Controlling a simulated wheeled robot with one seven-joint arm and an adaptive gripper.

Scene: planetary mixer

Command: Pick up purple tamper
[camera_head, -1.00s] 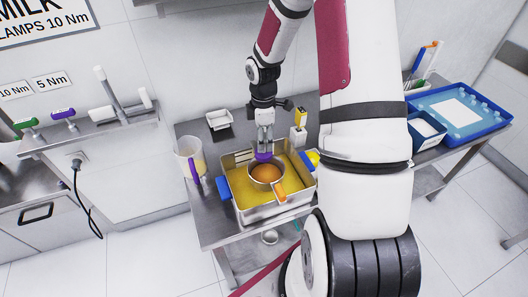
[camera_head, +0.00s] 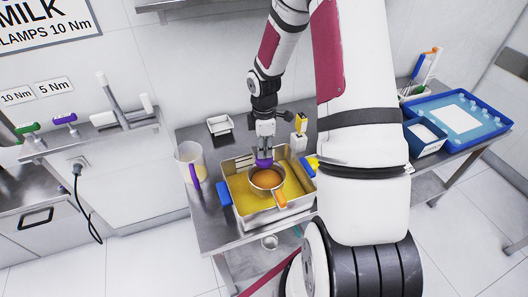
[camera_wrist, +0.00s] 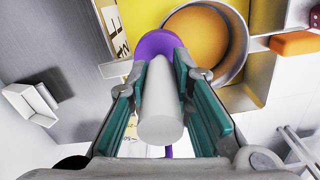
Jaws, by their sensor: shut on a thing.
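The purple tamper (camera_head: 264,160) has a purple disc and a pale grey cylindrical handle. In the wrist view the handle (camera_wrist: 160,118) stands between my two teal-padded fingers, with the disc beyond it. My gripper (camera_head: 265,150) is shut on the tamper and points down. In the head view the purple part appears at the back rim of a small round pan (camera_head: 284,200) holding orange contents. I cannot tell whether the tamper touches anything below it. The gripper also shows in the wrist view (camera_wrist: 162,75).
The pan is in a metal tray (camera_head: 238,213) with yellow contents on a steel table (camera_head: 207,222). A clear jug (camera_head: 190,158) with a purple handle stands left. A small white dish (camera_head: 220,127) is behind.

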